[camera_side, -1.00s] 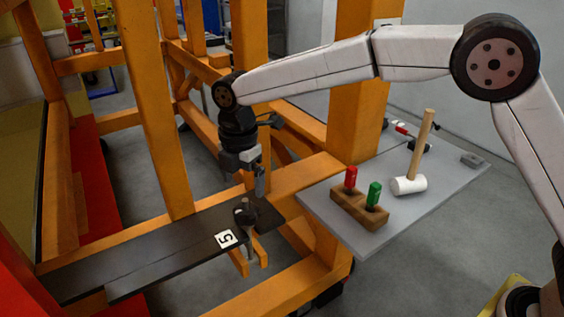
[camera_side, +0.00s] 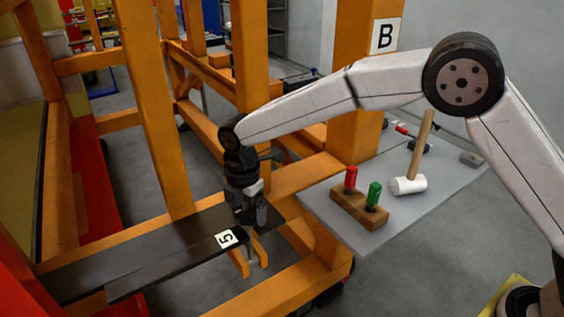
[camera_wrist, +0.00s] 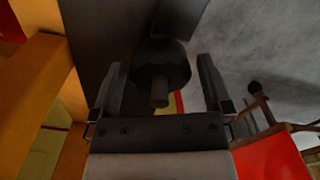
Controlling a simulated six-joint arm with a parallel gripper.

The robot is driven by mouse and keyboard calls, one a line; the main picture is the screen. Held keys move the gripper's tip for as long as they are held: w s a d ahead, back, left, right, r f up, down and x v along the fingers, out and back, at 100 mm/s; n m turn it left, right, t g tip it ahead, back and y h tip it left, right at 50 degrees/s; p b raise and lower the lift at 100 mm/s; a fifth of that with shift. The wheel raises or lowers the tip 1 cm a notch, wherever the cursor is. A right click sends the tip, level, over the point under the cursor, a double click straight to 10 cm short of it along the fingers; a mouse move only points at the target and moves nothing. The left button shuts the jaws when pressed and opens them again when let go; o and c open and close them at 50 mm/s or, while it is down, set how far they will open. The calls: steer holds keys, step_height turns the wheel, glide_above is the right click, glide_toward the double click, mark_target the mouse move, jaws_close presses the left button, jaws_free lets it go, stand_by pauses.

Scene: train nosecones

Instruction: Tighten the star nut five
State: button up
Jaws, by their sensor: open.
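Star nut five is a dark round knob (camera_wrist: 172,58) with a short stud end, seen between my fingers in the wrist view. In the side view my gripper (camera_side: 251,218) is down over the nut and mostly hides it. The nut belongs with the dark flat bar (camera_side: 180,250) that carries a white label "5" (camera_side: 228,238). My gripper also shows in the wrist view (camera_wrist: 161,66), open, with one finger on each side of the knob. I cannot tell whether either finger touches it.
Orange frame posts and beams (camera_side: 155,110) surround the work; one stands close behind my gripper. At right a grey shelf (camera_side: 330,215) holds a wooden block (camera_side: 352,208) with red and green pieces, and a white-headed mallet (camera_side: 409,185).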

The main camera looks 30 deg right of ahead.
steer(key=c, duration=1.1)
steer(key=shift+c, duration=0.2)
